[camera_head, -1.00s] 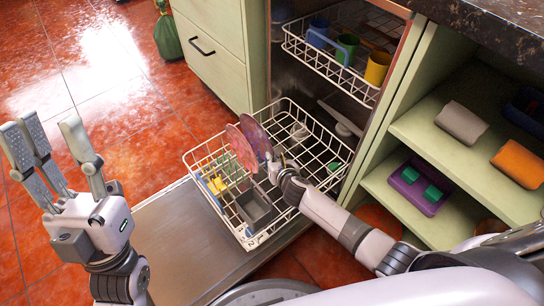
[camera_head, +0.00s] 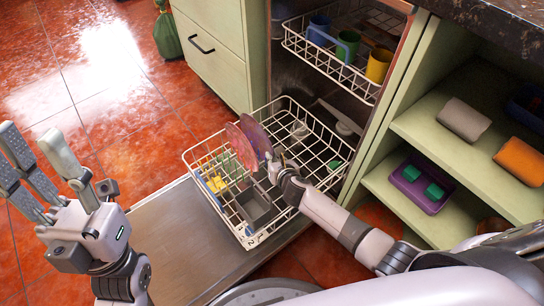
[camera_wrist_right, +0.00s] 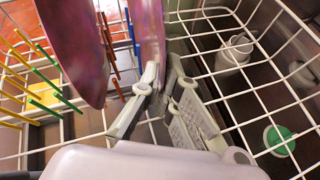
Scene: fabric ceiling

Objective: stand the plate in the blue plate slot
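Two pinkish-purple plates stand upright side by side in the lower dishwasher rack (camera_head: 262,238): a left plate (camera_head: 240,147) and a right plate (camera_head: 256,135). My right gripper (camera_head: 272,165) is at the right plate's near edge. In the right wrist view, my right gripper's fingers (camera_wrist_right: 162,78) are close together with the right plate (camera_wrist_right: 148,35) between them; the left plate (camera_wrist_right: 75,40) stands apart to its left. Yellow, green, blue and red prongs (camera_wrist_right: 107,45) show around the plates. Which slot the right plate is over is unclear. My left gripper (camera_head: 40,165) is open and empty.
The upper rack (camera_head: 335,62) holds a blue cup, a green cup and a yellow cup (camera_head: 378,66). The open door (camera_head: 185,240) lies below the rack. Cabinet shelves (camera_head: 445,145) stand at the right.

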